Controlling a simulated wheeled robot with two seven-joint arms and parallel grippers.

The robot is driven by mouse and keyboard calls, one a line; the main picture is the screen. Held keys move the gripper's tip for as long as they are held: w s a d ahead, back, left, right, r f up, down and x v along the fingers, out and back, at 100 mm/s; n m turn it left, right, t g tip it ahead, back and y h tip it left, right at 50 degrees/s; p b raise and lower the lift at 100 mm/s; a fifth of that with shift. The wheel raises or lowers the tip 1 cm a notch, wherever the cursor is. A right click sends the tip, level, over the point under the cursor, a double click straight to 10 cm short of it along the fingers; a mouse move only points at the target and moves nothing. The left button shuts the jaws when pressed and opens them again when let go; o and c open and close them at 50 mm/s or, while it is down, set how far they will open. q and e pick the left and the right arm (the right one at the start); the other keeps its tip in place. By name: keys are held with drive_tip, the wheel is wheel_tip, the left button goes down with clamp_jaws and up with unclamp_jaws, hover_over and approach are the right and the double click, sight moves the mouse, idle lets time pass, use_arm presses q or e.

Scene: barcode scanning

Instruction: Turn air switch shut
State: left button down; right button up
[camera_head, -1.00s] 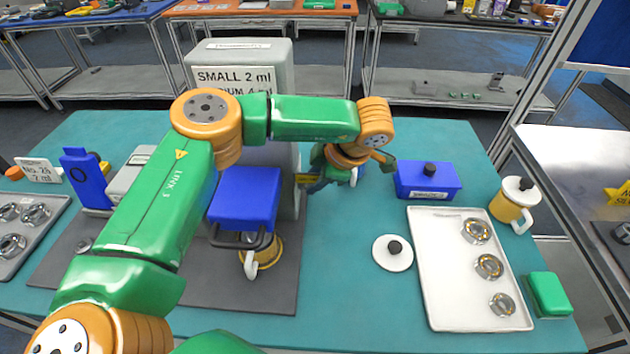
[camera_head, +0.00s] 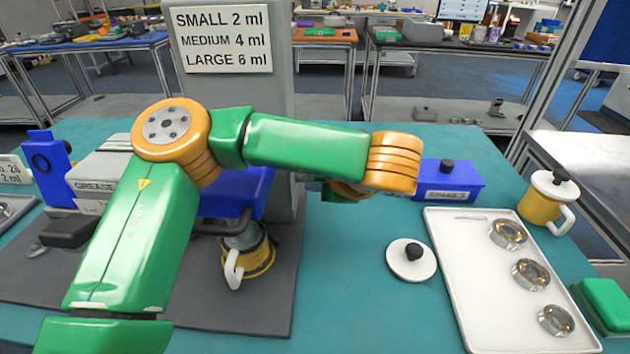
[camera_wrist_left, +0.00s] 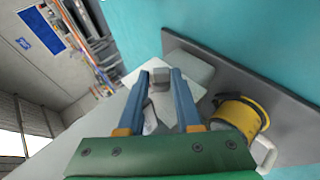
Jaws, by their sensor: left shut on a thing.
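My left arm reaches across the front of the tall grey machine (camera_head: 235,90) to its right side. In the head view the orange wrist joint hides most of the left gripper. In the left wrist view the two blue fingers of my left gripper (camera_wrist_left: 161,76) stand on either side of a small grey block (camera_wrist_left: 160,79), which looks like the air switch on the machine's side. The fingers are shut on it. How far the switch is turned cannot be told. My right gripper is not in view.
A yellow cup (camera_head: 248,262) sits under the machine's blue head (camera_head: 232,188). To the right are a blue box (camera_head: 450,190), a white lid (camera_head: 410,262), a white tray (camera_head: 470,300) with metal rings, a yellow mug (camera_head: 542,208) and a green block (camera_head: 607,300). The front middle of the table is clear.

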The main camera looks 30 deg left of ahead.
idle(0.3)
use_arm(q)
drive_tip(key=c, duration=0.6)
unclamp_jaws()
drive_tip(key=v, duration=0.7)
drive_tip(key=shift+s, duration=0.1)
